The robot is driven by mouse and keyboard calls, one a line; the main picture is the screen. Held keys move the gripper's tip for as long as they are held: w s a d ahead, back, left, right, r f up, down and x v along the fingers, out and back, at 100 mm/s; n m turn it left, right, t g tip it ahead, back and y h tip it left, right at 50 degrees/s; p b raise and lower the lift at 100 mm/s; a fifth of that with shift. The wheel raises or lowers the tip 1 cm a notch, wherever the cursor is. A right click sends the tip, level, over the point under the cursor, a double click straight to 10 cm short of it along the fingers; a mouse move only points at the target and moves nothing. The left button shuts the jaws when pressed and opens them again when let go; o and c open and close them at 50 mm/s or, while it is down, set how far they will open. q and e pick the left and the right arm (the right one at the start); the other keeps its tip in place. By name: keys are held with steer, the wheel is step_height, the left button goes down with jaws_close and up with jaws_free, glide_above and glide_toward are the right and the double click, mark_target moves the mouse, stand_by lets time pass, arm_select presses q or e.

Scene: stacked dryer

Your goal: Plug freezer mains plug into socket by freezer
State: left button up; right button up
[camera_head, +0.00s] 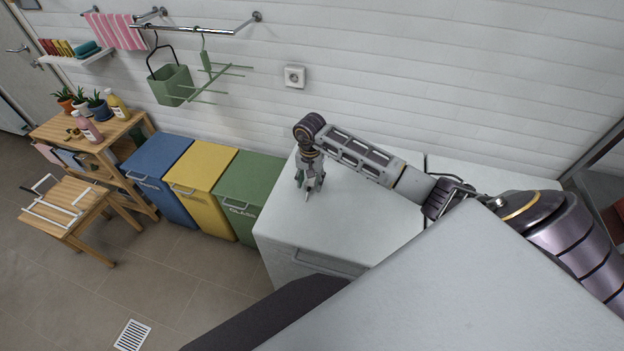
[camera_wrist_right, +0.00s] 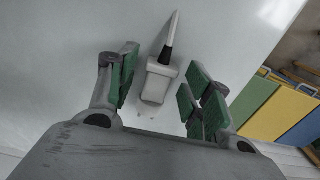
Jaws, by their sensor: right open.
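The mains plug (camera_wrist_right: 155,82) is a pale block with two prongs and a dark strain relief leading to a pale cable. In the right wrist view it lies between the spread green-padded fingers of my right gripper (camera_wrist_right: 163,85), with a gap on both sides. In the head view my right gripper (camera_head: 309,187) points down over the white freezer top (camera_head: 365,222), near its left end; the plug is mostly hidden there. The wall socket (camera_head: 294,77), a white square, is above and behind the freezer and looks empty. My left gripper is out of view.
Green (camera_head: 247,190), yellow (camera_head: 202,180) and blue (camera_head: 158,170) bins stand left of the freezer. A rail with a green basket (camera_head: 170,86) hangs left of the socket. A large white surface (camera_head: 450,290) fills the foreground. The wall around the socket is clear.

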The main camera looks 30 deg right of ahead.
mark_target(310, 183)
steer(key=shift+f, duration=0.45)
steer(key=c, duration=1)
steer(key=shift+o, duration=0.2)
step_height(310, 183, up, 8)
steer(key=shift+r+b, duration=0.1)
steer(key=shift+b, duration=0.7)
steer(key=shift+r, duration=0.9)
